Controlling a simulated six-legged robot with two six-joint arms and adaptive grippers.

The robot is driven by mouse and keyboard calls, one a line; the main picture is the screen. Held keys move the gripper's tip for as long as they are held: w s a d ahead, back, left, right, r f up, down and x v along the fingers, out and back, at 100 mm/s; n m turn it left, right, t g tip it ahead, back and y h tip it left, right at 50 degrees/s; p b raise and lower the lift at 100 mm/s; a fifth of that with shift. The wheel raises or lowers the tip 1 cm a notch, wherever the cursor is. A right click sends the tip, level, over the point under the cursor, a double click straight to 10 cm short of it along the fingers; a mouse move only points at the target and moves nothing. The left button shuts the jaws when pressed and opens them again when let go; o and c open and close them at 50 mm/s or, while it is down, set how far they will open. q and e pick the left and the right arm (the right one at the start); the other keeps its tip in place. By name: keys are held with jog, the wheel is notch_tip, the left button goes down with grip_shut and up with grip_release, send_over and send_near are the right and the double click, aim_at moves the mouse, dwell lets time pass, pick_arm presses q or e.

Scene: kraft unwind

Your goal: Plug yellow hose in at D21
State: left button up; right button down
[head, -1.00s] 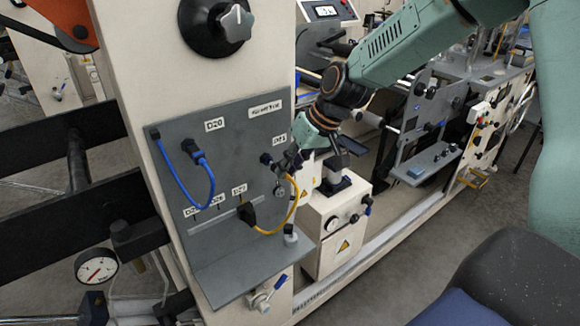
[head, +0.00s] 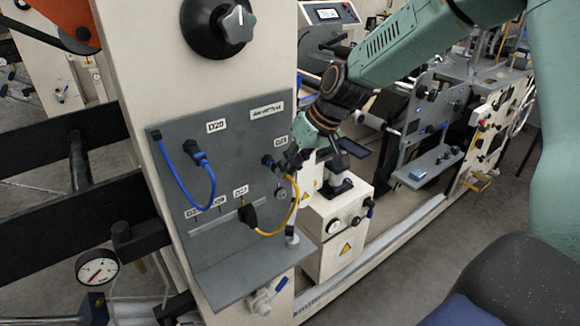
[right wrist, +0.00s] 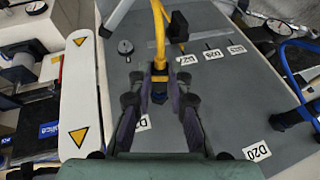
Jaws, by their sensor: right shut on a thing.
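The yellow hose (head: 285,218) hangs in a loop on the grey panel. One end runs to a black connector (head: 249,214) by the lower row of labels. The other end rises to my right gripper (head: 289,161), at the panel's right side beside the label that looks like D21 (head: 281,142). In the right wrist view, my right gripper (right wrist: 160,76) is shut on the hose's dark plug (right wrist: 159,92), with the yellow hose (right wrist: 159,35) leading away. The label there (right wrist: 143,123) is partly hidden by a finger. Whether the plug is seated in the socket is hidden. My left gripper is not in view.
A blue hose (head: 213,190) loops on the panel (head: 235,250), with one end below the D20 label (head: 216,126). A ledge juts out at the panel's bottom.

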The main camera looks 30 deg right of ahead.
jog(key=shift+w, duration=0.5)
dwell(0.5)
dwell(0.3)
jog(key=c, duration=1.2)
grip_release()
jog(key=v, duration=1.2)
jog(key=shift+s, duration=0.1)
